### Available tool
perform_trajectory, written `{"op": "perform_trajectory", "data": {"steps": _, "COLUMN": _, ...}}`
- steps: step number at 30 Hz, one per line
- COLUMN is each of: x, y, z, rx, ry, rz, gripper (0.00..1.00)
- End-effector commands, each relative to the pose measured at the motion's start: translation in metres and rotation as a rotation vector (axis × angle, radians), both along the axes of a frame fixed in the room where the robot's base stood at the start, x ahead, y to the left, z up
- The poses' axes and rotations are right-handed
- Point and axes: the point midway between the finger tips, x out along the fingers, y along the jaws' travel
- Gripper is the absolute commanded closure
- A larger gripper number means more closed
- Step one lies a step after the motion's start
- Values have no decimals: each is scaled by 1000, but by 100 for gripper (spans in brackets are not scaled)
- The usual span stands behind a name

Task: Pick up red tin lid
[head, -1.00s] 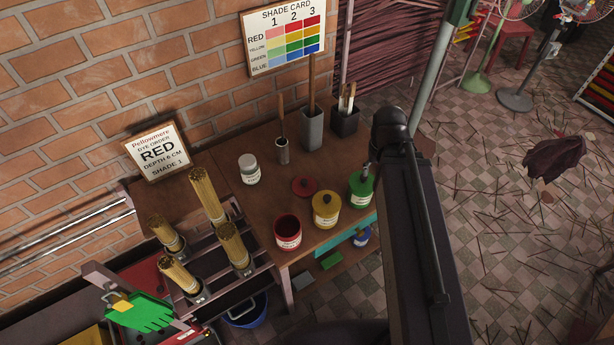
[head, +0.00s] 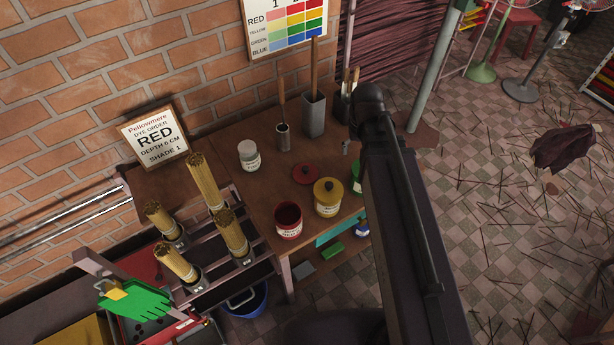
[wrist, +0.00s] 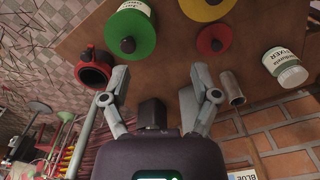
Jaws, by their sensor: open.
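The red tin lid (head: 304,174), a flat disc with a dark knob, lies on the wooden table behind the open red tin (head: 288,221). In the wrist view the lid (wrist: 214,39) shows beyond my right finger, apart from it. My gripper (wrist: 158,74) is open with nothing between its fingers. The lid is off to the right of the gap between them. In the head view my arm hides most of the gripper; only a small grey part shows beside the arm, to the right of the lid.
The yellow tin (head: 328,197) stands close to the lid. The green tin (head: 356,186) is mostly behind my arm. A white jar (head: 249,156), a metal cup (head: 283,138) and a tall grey holder (head: 314,115) stand around. A red ring-shaped fixture (wrist: 93,68) is near my left finger.

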Motion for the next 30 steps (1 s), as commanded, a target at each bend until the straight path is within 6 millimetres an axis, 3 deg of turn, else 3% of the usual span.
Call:
{"op": "perform_trajectory", "data": {"steps": 1, "x": 16, "y": 15, "z": -18, "rx": 0, "ry": 0, "rz": 27, "gripper": 21}}
{"op": "perform_trajectory", "data": {"steps": 6, "x": 49, "y": 63, "z": -49, "rx": 0, "ry": 0, "rz": 110, "gripper": 21}}
{"op": "perform_trajectory", "data": {"steps": 12, "x": 76, "y": 116, "z": -76, "rx": 0, "ry": 0, "rz": 192, "gripper": 21}}
{"op": "perform_trajectory", "data": {"steps": 15, "x": 83, "y": 133, "z": -83, "rx": 0, "ry": 0, "rz": 218, "gripper": 21}}
{"op": "perform_trajectory", "data": {"steps": 20, "x": 87, "y": 146, "z": -87, "rx": 0, "ry": 0, "rz": 237, "gripper": 21}}
{"op": "perform_trajectory", "data": {"steps": 30, "x": 86, "y": 146, "z": -86, "rx": 0, "ry": 0, "rz": 238, "gripper": 21}}
